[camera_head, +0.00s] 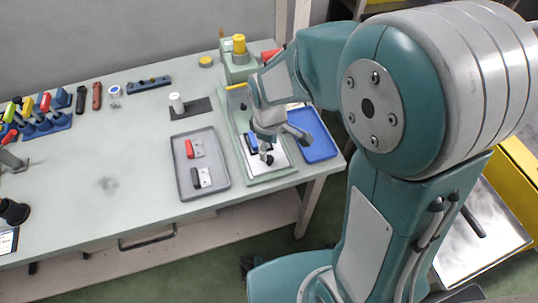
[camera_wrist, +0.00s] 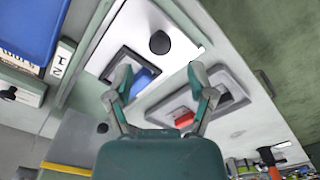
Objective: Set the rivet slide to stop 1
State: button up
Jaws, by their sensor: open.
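A green fixture (camera_head: 243,151) with a white plate (camera_head: 280,164) stands at the bench's right end. The white plate (camera_wrist: 138,22) also shows in the wrist view. A blue block (camera_wrist: 145,79) lies in a dark-framed holder on it, and a round black knob (camera_wrist: 160,42) stands near it. I cannot tell for sure which part is the rivet slide. A small plate with the marks 1 and 2 (camera_wrist: 62,58) sits beside the white plate. My gripper (camera_head: 283,143) is open above the fixture; its fingers (camera_wrist: 160,80) are apart, with nothing held. It hides part of the fixture in the head view.
A grey tray (camera_head: 181,182) with a red-handled piece (camera_head: 195,149) and a black-handled piece (camera_head: 201,178) lies left of the fixture. A blue tray (camera_head: 319,145) is close on its right. A yellow-topped post (camera_head: 239,44) stands behind. The bench's middle left is clear.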

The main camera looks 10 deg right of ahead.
aim_at(269, 157)
jog(key=shift+f, duration=2.3)
grip_shut()
